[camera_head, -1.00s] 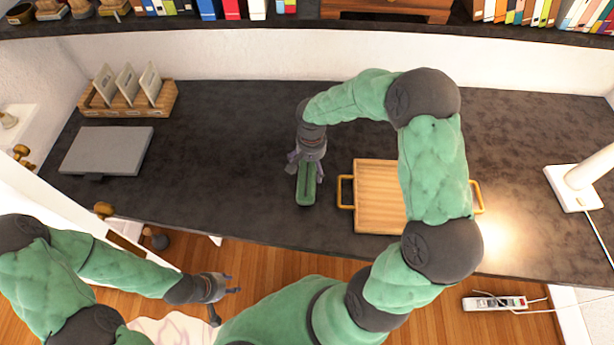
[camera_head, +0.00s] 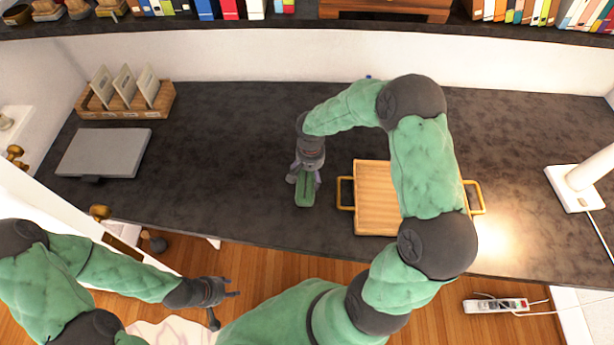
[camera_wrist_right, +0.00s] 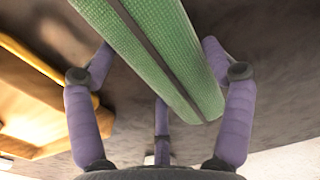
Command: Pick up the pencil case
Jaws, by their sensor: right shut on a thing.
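The pencil case (camera_head: 305,195) is a long green case with a dark zip line along its top, near the middle of the dark desk. In the right wrist view, the case (camera_wrist_right: 165,55) runs between my fingers and past the top edge. My right gripper (camera_head: 306,176) is shut on it from above and covers its far end in the head view. I cannot tell whether the case touches the desk. My left gripper (camera_head: 226,304) is empty at the lower left, in front of the desk, with its fingers spread.
A wooden tray (camera_head: 375,198) with yellow handles lies just right of the case, partly under my right arm. A closed grey laptop (camera_head: 104,151) and a wooden card holder (camera_head: 128,104) are at the left. A white lamp (camera_head: 577,189) stands at the right. The desk's middle left is clear.

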